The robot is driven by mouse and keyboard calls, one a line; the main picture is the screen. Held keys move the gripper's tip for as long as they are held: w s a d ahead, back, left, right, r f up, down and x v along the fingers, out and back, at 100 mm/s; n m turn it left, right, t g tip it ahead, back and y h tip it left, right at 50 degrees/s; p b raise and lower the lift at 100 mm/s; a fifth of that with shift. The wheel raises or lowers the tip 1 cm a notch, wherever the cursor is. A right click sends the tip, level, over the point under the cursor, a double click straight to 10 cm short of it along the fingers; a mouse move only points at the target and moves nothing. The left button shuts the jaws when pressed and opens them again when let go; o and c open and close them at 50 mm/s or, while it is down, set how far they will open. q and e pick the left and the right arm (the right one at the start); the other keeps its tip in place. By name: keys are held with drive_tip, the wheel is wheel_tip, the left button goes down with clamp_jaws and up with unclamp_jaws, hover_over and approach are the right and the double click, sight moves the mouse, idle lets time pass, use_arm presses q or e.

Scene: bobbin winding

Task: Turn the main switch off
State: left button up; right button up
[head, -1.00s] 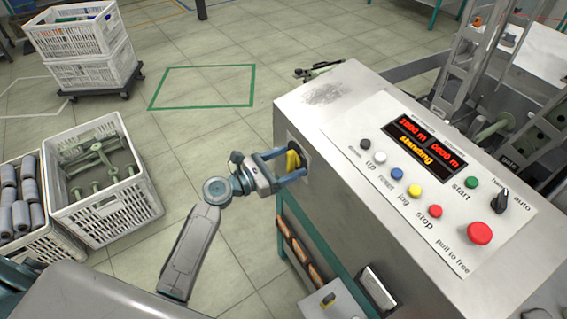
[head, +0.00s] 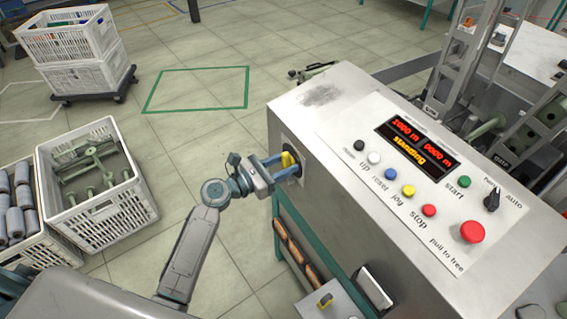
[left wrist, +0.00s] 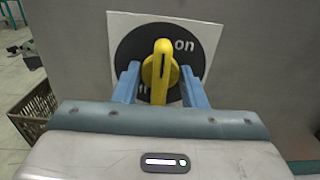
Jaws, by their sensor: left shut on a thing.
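The main switch is a yellow rotary knob (head: 287,160) on a black round plate, set in the left side face of the grey control cabinet. In the left wrist view the knob (left wrist: 161,66) stands upright in the picture. The word "on" shows at its upper right; lettering at its lower left is mostly hidden by a finger. My left gripper (head: 283,166) has its two blue fingers on either side of the knob and is shut on it. The fingers also show in the left wrist view (left wrist: 160,84). My right gripper is not in view.
The control panel (head: 440,204) on the cabinet's top has coloured buttons, a red stop knob (head: 473,232) and a display reading "standing". A crate of green parts (head: 122,222) stands on the floor at left. Stacked white crates (head: 85,75) stand behind. Floor between is clear.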

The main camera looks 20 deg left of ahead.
use_arm(q)
drive_tip(key=shift+r+n+p, duration=0.1)
drive_tip(key=shift+n+p, duration=1.3)
drive_tip(key=shift+p, duration=0.5)
drive_tip(key=shift+n+p, duration=0.4)
drive_tip(key=shift+p, duration=0.05)
